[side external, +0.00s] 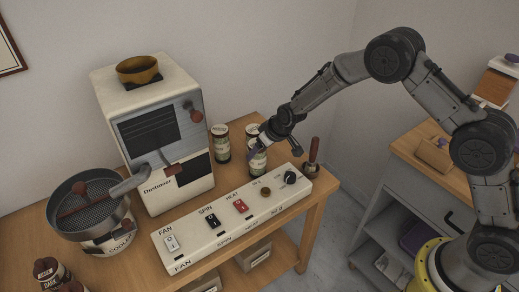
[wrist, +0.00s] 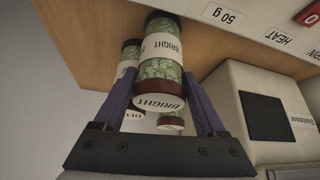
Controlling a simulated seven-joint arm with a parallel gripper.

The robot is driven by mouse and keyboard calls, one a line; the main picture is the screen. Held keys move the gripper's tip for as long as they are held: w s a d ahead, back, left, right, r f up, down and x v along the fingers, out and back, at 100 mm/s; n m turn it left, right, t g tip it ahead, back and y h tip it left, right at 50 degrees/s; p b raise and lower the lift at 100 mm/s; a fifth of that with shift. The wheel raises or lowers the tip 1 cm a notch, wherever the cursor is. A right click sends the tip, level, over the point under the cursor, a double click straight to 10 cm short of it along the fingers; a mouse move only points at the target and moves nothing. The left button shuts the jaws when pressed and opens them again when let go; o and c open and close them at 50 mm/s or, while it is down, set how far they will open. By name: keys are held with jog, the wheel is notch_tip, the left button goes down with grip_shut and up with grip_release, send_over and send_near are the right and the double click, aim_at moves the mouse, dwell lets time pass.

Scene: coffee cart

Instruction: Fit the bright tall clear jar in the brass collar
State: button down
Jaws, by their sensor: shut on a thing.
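The bright jar (side external: 258,163) is clear, with green beans inside, a white label and a dark lid. In the wrist view, the jar (wrist: 163,66) reads BRIGHT on its side and lid. My gripper (side external: 255,153) is shut on it, one purple finger on each side. The jar is upright behind the switch panel; I cannot tell whether it touches the table. The brass collar (side external: 138,67) is an open ring on top of the cream Dustoneer machine (side external: 165,130), up and left of my gripper. The collar is not visible in the wrist view.
Two other jars stand near the held one, one left (side external: 220,143) and one behind (side external: 252,133). The switch panel (side external: 232,222) lies in front.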

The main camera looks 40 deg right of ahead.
grip_release()
jog(key=shift+f, duration=0.1)
jog(key=s+d+r+m, duration=0.1)
jog(key=s+d+r, duration=0.2)
jog(key=s+r, duration=0.8)
jog(key=s+d+r, duration=0.3)
jog(key=s+r, duration=0.6)
jog(key=r, duration=0.4)
jog(key=s+d+r, duration=0.1)
jog(key=s, duration=1)
jog(key=s+d+m+h, duration=0.1)
jog(key=s+d, duration=0.1)
jog(key=s, duration=0.9)
jog(key=shift+d+r, duration=0.15)
jog(key=shift+r, duration=0.25)
